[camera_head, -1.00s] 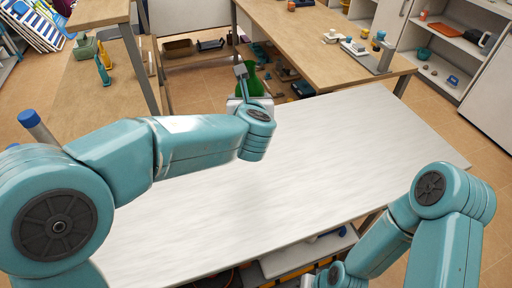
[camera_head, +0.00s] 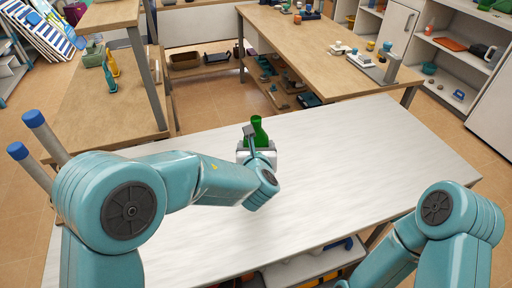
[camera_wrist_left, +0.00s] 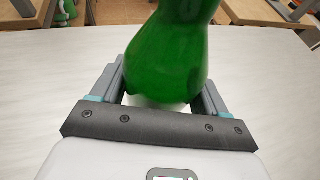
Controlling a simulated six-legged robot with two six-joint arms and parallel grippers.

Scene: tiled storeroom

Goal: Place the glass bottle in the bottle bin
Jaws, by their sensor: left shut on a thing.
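A green glass bottle (camera_head: 259,134) stands roughly upright over the white table (camera_head: 340,150) in the head view. My left gripper (camera_head: 252,142) is shut on it. In the left wrist view the bottle (camera_wrist_left: 172,55) sits between the two fingers of the left gripper (camera_wrist_left: 160,88), and its top is cut off by the frame edge. I cannot tell whether its base touches the table. My right arm shows at the lower right of the head view, but its gripper is out of the frame. I cannot make out a bottle bin for certain.
The white table top is clear around the bottle. A wooden table (camera_head: 330,60) with small items stands behind it. A wooden bench (camera_head: 105,110) with a green container (camera_head: 94,56) is at the left, and shelves (camera_head: 455,60) are at the right.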

